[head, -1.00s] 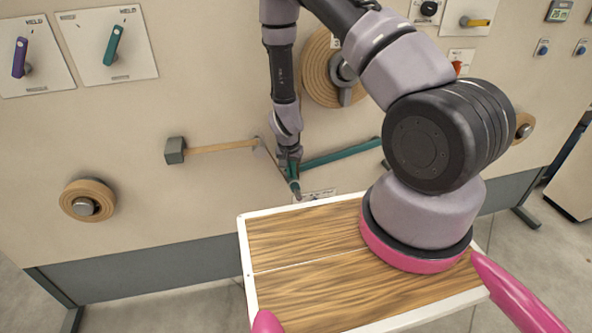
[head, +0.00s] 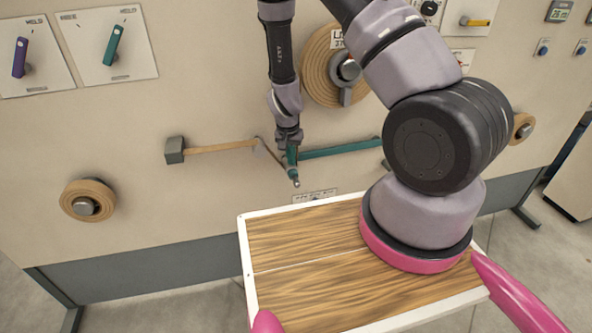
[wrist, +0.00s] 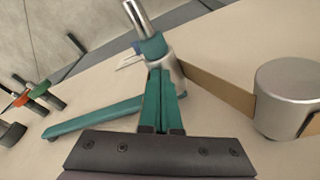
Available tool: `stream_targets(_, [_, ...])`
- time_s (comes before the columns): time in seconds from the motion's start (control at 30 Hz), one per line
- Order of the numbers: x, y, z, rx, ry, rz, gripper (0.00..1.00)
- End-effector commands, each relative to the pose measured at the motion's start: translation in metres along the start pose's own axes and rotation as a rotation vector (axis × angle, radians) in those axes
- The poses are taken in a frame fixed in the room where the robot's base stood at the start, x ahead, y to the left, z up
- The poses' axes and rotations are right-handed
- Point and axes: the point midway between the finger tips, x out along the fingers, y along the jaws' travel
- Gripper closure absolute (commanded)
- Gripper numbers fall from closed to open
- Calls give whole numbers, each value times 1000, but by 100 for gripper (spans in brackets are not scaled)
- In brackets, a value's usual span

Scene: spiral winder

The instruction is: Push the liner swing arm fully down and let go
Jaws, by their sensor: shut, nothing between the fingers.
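The liner swing arm (head: 342,149) is a teal bar on the machine front. It slopes slightly down to the left, and its left end carries a short peg with a silver tip (head: 295,182). In the wrist view the teal bar (wrist: 95,117) runs to a silver roller (wrist: 172,78) and the peg (wrist: 142,28). My gripper (head: 291,154) is at the arm's left end, fingers pointing down. The wrist view shows its teal fingers (wrist: 160,72) shut together with nothing between them, tips close to the roller. I cannot tell whether they touch.
A tan strip (head: 222,146) runs from a grey block (head: 175,150) to the swing arm's end. A wooden-topped tray (head: 300,236) lies in front below. A tan roll (head: 88,201) is at left, and a larger roll (head: 322,78) is above right.

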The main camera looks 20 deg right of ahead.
Motion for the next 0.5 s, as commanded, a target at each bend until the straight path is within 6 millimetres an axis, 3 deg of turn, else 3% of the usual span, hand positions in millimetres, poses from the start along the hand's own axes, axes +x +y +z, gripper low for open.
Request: stream_targets(0.5, [-36,0,-7,-1,1,-1,100])
